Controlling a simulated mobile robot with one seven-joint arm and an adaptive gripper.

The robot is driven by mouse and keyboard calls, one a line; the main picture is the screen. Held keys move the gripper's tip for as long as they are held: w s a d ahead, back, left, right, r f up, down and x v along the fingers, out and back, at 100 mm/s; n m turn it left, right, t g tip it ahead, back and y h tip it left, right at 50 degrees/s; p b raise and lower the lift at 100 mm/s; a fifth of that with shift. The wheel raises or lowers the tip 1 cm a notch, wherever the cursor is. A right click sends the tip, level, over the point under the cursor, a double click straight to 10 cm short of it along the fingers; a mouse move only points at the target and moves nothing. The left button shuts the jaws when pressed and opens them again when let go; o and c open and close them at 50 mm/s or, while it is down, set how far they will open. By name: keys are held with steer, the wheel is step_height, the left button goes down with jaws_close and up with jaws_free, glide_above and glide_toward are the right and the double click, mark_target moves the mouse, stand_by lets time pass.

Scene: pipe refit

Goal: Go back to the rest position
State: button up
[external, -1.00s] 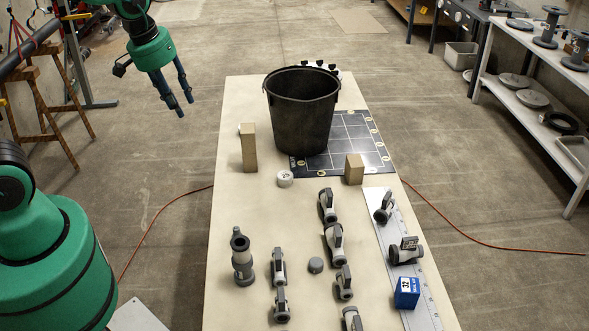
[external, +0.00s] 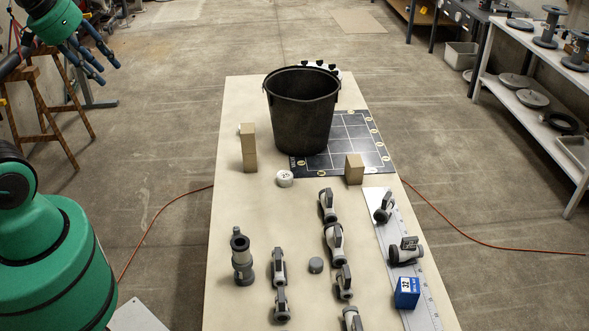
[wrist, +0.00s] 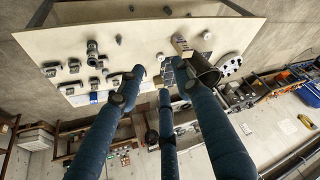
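My gripper (external: 92,58) is at the upper left in the external view, off the left side of the table and clear of everything on it. In the wrist view its three blue fingers (wrist: 160,85) are spread apart with nothing between them, so it is open and empty. The table (external: 232,200) shows beyond the fingertips in the wrist view. My green arm base fills the lower left of the external view.
A black bucket (external: 302,112) stands on the table's far part, by a dark gridded mat (external: 375,157). Wooden blocks (external: 248,150), several grey pipe fittings (external: 327,206) and a blue block (external: 407,293) stand nearer. A pipe on wooden trestles (external: 40,110) is at the left. Shelves (external: 520,110) line the right.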

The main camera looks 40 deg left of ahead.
step_height(320, 180, down, 7)
steer(key=b, duration=0.7)
steer(key=shift+r, duration=0.1)
stand_by(1.2)
